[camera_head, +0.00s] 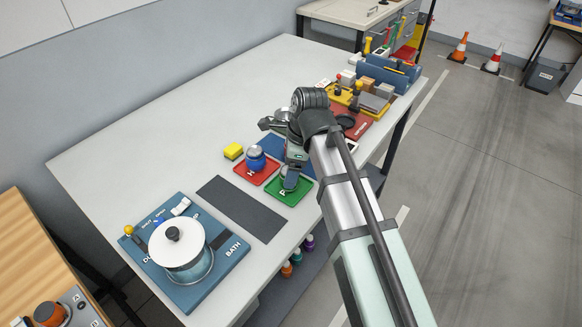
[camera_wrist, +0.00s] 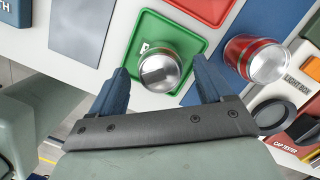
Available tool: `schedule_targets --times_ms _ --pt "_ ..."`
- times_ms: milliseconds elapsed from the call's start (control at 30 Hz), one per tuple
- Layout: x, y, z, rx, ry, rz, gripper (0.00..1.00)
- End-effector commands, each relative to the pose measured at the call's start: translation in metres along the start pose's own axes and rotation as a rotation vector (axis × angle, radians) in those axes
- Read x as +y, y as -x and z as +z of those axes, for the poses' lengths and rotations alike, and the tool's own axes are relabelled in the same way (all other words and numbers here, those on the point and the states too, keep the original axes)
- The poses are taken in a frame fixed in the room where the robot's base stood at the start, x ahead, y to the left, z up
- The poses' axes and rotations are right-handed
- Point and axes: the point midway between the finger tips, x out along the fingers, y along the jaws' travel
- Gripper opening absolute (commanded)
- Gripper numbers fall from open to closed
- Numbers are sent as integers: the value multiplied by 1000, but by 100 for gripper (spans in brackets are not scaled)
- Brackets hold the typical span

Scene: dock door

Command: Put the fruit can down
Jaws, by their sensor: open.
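A can with a silver top (camera_wrist: 160,68), which I take to be the fruit can, stands on the green tray (camera_wrist: 193,42) in the wrist view. Its label cannot be read. My gripper (camera_wrist: 160,76) is open, with one blue finger on each side of the can. I cannot tell whether either finger touches it. In the head view my gripper (camera_head: 292,172) is low over the green tray (camera_head: 303,193), and the arm and gripper hide much of the can.
A red can (camera_wrist: 255,60) stands to the right on a blue mat. A red tray (camera_head: 247,175) holds a blue can (camera_head: 255,158), near a yellow block (camera_head: 233,151). A dark mat (camera_head: 242,208) lies bare. A white-lidded pot (camera_head: 177,245) stands at front left.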

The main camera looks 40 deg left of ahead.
Motion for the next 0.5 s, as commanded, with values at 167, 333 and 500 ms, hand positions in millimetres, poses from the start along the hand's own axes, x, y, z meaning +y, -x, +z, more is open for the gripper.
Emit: schedule_targets --times_ms 167,333,500 --pt "-1 16 0 -1 0 -2 80" --pt "-2 42 0 -1 -1 -3 80" --pt "-2 71 0 -1 0 -2 80"
